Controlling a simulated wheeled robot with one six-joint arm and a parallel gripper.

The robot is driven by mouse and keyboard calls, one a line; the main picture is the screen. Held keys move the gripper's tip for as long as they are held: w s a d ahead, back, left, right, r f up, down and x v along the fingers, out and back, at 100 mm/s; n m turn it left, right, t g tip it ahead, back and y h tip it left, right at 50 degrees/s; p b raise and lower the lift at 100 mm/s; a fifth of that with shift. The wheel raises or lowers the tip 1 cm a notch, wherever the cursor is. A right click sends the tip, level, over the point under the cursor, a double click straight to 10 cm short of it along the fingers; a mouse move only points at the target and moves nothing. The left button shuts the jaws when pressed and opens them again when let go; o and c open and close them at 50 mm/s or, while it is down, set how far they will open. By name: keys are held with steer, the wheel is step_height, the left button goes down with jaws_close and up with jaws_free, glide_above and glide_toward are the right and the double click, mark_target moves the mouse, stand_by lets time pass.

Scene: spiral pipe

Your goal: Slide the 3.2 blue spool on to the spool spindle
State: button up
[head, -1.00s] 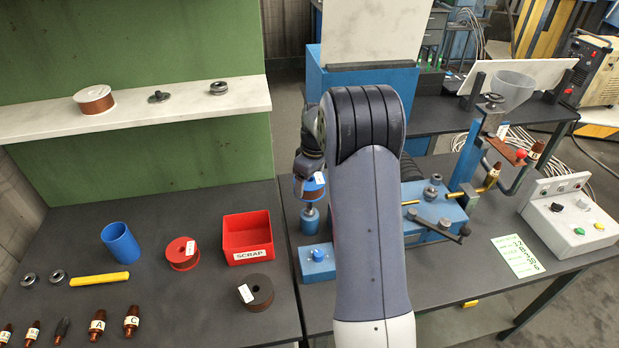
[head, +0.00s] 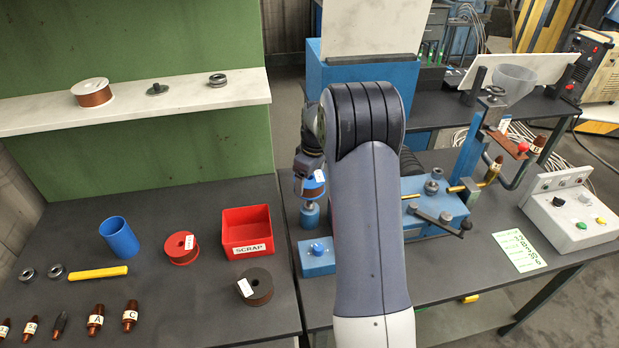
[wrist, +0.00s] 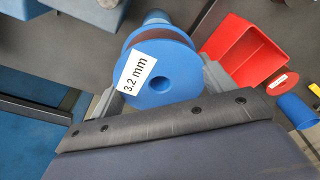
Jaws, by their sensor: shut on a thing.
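The blue spool (wrist: 172,62) has a "3.2 mm" label and a brown wound middle. My gripper (wrist: 163,90) is shut on it, with a grey finger at each side. In the head view the spool (head: 312,188) hangs at my gripper, left of my arm, just above the blue spindle stand (head: 309,214). Part of a blue cylinder, likely that stand, shows behind the spool in the wrist view (wrist: 157,17). The spindle's rod is hidden, so I cannot tell whether the spool is around it.
A blue box with a round knob (head: 317,251) stands in front of the stand. The red scrap bin (head: 247,229), a red spool (head: 182,248) and a dark spool (head: 256,285) are to the left. A blue winding machine (head: 436,206) is to the right of my arm.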

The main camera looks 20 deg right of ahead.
mark_target(310, 205)
steer(key=shift+f+b, duration=2.4)
steer(key=shift+f, duration=1)
steer(key=o, duration=1.3)
steer(key=shift+o, duration=1.4)
steer(key=shift+f, duration=0.1)
steer(key=r, duration=0.7)
steer(key=s+r+b, duration=0.1)
steer(key=r, duration=0.3)
steer(key=shift+s+d, duration=0.1)
steer(key=shift+d, duration=0.3)
steer(key=f, duration=0.3)
steer(key=f+p, duration=0.1)
steer(key=f, duration=0.2)
steer(key=w+f, duration=0.1)
steer(key=f, duration=0.3)
steer(key=shift+w+a+p, duration=0.1)
steer(key=shift+a+p, duration=0.2)
steer(key=shift+a, duration=0.1)
steer(key=shift+r, duration=0.1)
